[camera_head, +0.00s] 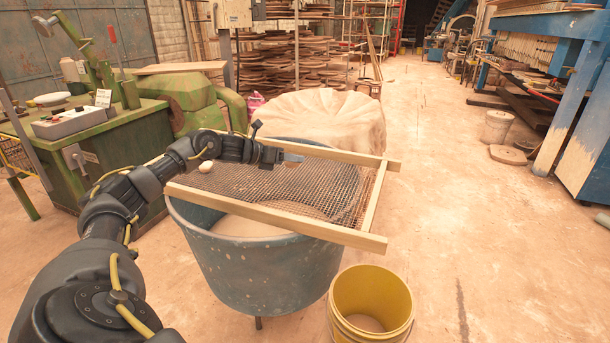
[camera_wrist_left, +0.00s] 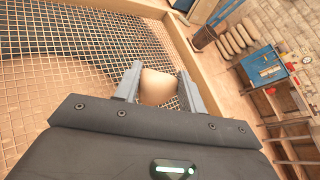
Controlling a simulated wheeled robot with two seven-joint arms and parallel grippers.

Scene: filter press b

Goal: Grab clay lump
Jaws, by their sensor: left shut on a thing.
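A beige clay lump (camera_wrist_left: 158,87) sits between the two fingers of my left gripper (camera_wrist_left: 160,84) in the left wrist view. The left gripper (camera_head: 290,158) is shut on it, over the far part of the wooden-framed mesh screen (camera_head: 372,205). In the head view the held lump is mostly hidden by the gripper. Another small pale lump (camera_head: 206,167) lies on the mesh, left of the gripper and beneath my wrist. I cannot tell whether the held lump touches the mesh. My right gripper is not in view.
The screen rests across a large blue-grey tub (camera_head: 255,270). A yellow bucket (camera_head: 371,300) stands at the tub's front right. A green machine (camera_head: 100,150) is at the left and a large pale covered heap (camera_head: 325,122) behind.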

